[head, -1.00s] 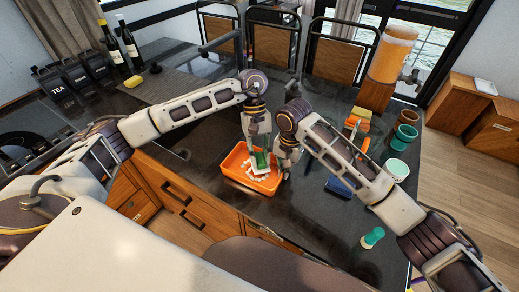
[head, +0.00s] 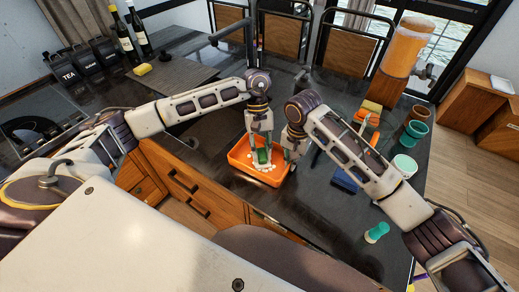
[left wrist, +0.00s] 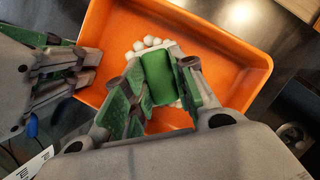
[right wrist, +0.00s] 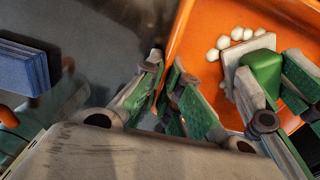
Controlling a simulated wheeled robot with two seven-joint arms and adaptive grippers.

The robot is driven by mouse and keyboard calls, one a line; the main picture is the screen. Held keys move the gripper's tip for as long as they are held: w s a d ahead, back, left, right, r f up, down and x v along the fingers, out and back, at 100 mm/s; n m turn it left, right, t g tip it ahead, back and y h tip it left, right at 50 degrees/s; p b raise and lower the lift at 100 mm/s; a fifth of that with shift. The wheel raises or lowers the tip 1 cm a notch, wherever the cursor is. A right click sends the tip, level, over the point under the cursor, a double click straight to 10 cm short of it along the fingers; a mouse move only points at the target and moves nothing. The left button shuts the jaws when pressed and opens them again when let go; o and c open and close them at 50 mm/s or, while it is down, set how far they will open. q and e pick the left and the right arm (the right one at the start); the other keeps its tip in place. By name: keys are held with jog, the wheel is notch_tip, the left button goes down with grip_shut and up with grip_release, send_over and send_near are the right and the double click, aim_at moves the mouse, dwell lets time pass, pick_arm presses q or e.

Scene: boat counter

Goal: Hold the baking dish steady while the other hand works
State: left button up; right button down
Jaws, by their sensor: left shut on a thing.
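The orange baking dish (head: 245,174) sits on the dark counter near its front edge, with several small white balls (right wrist: 224,42) inside. A green block with a pale base (left wrist: 159,76) is in the dish among the balls; it also shows in the right wrist view (right wrist: 262,70). My left gripper (left wrist: 155,90) is shut on the green block, with a finger on each side. My right gripper (right wrist: 163,88) is at the dish's side wall, its fingers close together around the rim. Whether they press on the wall is hidden.
A blue block (head: 342,181) lies right of the dish, also seen in the right wrist view (right wrist: 22,66). A teal-topped item (head: 376,232), a white-and-green tub (head: 404,164), cups (head: 415,131) and a juice dispenser (head: 398,52) stand further right. Wooden drawers (head: 185,190) are below the front edge.

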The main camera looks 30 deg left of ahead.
pick_arm(q)
jog(key=shift+d, duration=0.9)
jog(key=shift+d+r, duration=0.1)
jog(key=shift+r, duration=3.9)
jog(key=shift+s, duration=0.1)
pick_arm(e)
jog(key=c, duration=1.6)
grip_release()
jog(key=shift+o, duration=0.2)
notch_tip(320, 180, up, 12)
pick_arm(q)
jog(key=shift+s, duration=0.1)
pick_arm(e)
jog(key=shift+s+f, duration=0.1)
